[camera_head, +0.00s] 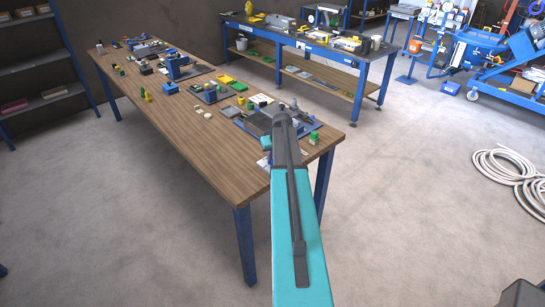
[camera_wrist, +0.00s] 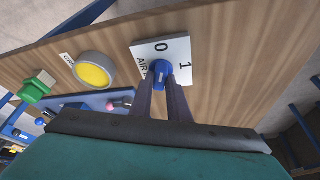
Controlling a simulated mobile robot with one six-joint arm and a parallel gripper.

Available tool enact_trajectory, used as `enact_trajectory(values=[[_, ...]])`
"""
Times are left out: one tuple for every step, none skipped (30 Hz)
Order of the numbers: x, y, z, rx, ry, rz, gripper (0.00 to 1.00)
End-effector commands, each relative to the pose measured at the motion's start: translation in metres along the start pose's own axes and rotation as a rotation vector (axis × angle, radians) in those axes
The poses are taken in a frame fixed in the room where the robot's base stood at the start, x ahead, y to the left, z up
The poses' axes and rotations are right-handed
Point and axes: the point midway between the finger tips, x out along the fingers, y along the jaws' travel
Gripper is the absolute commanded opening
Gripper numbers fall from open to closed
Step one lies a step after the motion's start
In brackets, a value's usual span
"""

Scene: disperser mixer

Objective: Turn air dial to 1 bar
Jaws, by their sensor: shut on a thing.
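The air dial (camera_wrist: 161,75) is a blue knob on a white plate (camera_wrist: 179,50) marked 0, 1 and AIR in the wrist view. A pale mark on the knob shows, but I cannot tell exactly where it points. My gripper (camera_wrist: 164,88) has its two dark fingers closed around the knob, one on each side. In the head view my arm reaches over the near end of the wooden table (camera_head: 170,112) and hides the dial and the fingertips.
A round yellow button (camera_wrist: 94,71) in a grey ring and a green part (camera_wrist: 37,87) sit left of the dial. Several small devices stand along the table. A second workbench (camera_head: 310,45) stands behind, and white hoses (camera_head: 515,170) lie on the floor at right.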

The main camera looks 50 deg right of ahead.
Motion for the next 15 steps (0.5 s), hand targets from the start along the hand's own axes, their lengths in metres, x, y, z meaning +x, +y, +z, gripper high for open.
enact_trajectory(values=[[0.0005,-0.0009,0.0005,0.005,-0.002,0.001,0.00],[0.0006,-0.0010,0.0006,0.009,-0.002,0.003,0.00],[0.0007,-0.0011,0.0006,0.017,-0.002,0.006,0.00],[0.0009,-0.0012,0.0007,0.024,-0.002,0.009,0.00],[0.0011,-0.0013,0.0008,0.031,-0.002,0.012,0.00],[0.0013,-0.0014,0.0010,0.042,-0.002,0.017,0.00],[0.0015,-0.0015,0.0011,0.052,-0.002,0.021,0.00],[0.0017,-0.0017,0.0012,0.062,-0.002,0.026,0.00],[0.0019,-0.0020,0.0012,0.078,-0.002,0.032,0.00],[0.0021,-0.0021,0.0013,0.092,-0.002,0.037,0.00],[0.0023,-0.0021,0.0015,0.104,-0.002,0.043,0.00],[0.0024,-0.0022,0.0015,0.125,-0.002,0.052,0.00],[0.0025,-0.0023,0.0014,0.142,-0.001,0.058,0.00],[0.0025,-0.0023,0.0014,0.158,-0.001,0.065,0.00],[0.0025,-0.0022,0.0013,0.181,-0.001,0.075,0.00]])
